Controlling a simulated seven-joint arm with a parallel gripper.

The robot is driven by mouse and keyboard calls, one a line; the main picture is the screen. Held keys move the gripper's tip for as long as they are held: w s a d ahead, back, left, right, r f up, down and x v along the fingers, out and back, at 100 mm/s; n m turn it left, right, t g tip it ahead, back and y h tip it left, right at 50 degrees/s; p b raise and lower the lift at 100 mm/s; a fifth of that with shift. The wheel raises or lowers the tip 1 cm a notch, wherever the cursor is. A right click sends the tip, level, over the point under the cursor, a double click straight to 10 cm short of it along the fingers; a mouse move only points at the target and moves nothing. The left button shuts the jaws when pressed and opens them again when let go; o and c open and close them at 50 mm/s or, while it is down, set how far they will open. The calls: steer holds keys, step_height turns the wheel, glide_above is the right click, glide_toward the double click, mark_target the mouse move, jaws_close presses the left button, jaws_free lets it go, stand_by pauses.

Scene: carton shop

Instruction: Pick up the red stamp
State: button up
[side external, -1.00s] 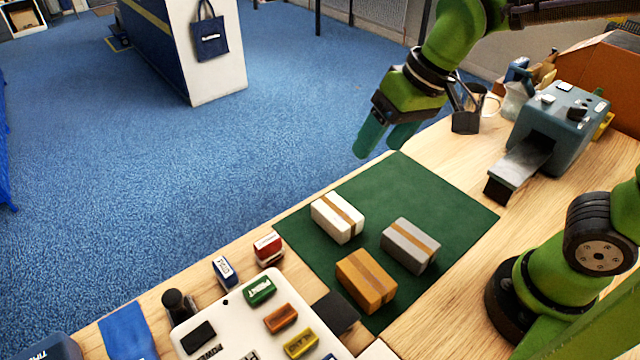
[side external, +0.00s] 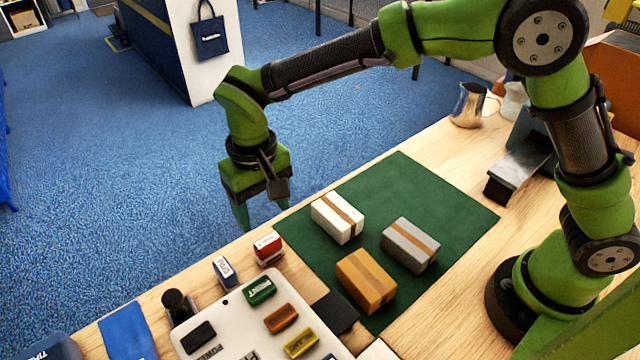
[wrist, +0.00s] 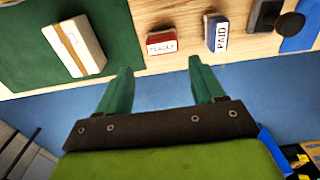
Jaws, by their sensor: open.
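The red stamp (side external: 268,249), a small block with a white label, stands on the wooden table beside the green mat. It also shows in the wrist view (wrist: 162,44), just beyond the fingertips and between their lines. My gripper (side external: 262,213) points downward near the table's far edge, above and behind the red stamp. Its two teal fingers are apart in the wrist view (wrist: 160,67), with nothing between them. The fingers do not touch the stamp.
A blue stamp (side external: 225,272) stands close left of the red one. A white tray (side external: 236,308) holds several coloured stamps in front. The green mat (side external: 440,198) carries white, grey and orange-brown cartons. A dark round-knobbed item (side external: 178,306) stands further left.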

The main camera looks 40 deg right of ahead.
mark_target(267, 240)
step_height(267, 240, down, 11)
steer(key=shift+a+f, duration=0.15)
steer(key=shift+f, duration=0.05)
stand_by(0.3)
steer(key=c, duration=0.8)
steer(key=shift+o, duration=0.2)
steer(key=shift+r, duration=0.15)
step_height(267, 240, up, 10)
steer(key=shift+f, duration=0.1)
